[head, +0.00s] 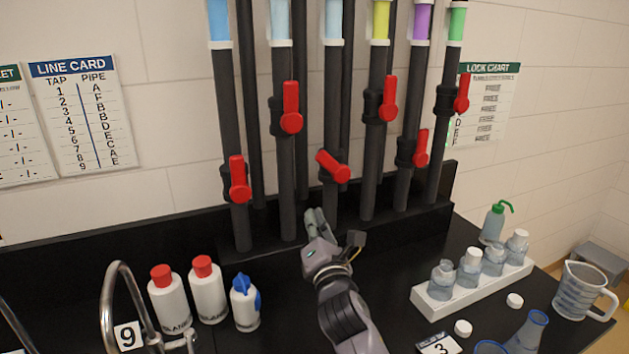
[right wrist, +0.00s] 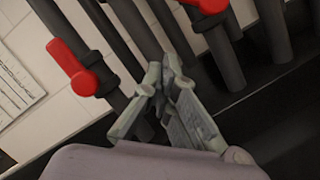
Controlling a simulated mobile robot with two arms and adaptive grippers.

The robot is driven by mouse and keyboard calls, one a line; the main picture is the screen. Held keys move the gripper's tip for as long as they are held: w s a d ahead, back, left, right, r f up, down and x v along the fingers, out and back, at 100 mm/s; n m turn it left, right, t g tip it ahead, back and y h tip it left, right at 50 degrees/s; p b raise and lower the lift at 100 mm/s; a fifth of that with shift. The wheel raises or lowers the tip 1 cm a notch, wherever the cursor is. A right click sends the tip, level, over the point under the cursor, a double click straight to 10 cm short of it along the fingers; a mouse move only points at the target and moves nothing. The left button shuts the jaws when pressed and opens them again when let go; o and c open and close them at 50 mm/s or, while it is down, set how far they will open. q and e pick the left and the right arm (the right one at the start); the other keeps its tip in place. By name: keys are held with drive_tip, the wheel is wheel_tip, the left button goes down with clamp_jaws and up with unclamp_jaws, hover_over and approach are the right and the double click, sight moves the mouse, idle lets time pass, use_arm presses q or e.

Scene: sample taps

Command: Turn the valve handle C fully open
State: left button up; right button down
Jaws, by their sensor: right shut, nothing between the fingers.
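Several dark vertical pipes carry red lever handles; no letters show on them, so I cannot tell which is handle C by label. The third handle from the left (head: 333,166) lies tilted across its pipe, its free end up to the left. The first (head: 238,178), second (head: 291,107), fourth (head: 388,98), fifth (head: 421,148) and sixth (head: 462,93) point mostly upward along their pipes. My right gripper (head: 318,220) is shut and empty, below the third handle and apart from it. In the right wrist view its fingertips (right wrist: 165,82) meet, with a red handle (right wrist: 72,66) to their left. My left gripper is out of view.
White bottles with red caps (head: 207,290) and a blue-topped bottle (head: 245,302) stand at front left beside a curved tap (head: 108,300). A white rack (head: 430,307) of capped bottles and a beaker (head: 582,291) stand at right. A line card (head: 83,115) hangs on the wall.

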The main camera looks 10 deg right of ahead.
sight(332, 166)
drive_tip(key=w+d+r+p, duration=0.1)
drive_tip(key=w+r+p, duration=0.1)
drive_tip(key=w, duration=0.3)
drive_tip(key=w+d+r+p, duration=0.1)
drive_tip(key=w+r+p, duration=0.1)
drive_tip(key=w, duration=0.3)
drive_tip(key=shift+w+d+r+p, duration=0.25)
drive_tip(key=shift+w+d+p, duration=0.1)
drive_tip(key=shift+p, duration=0.1)
drive_tip(key=shift+a, duration=0.1)
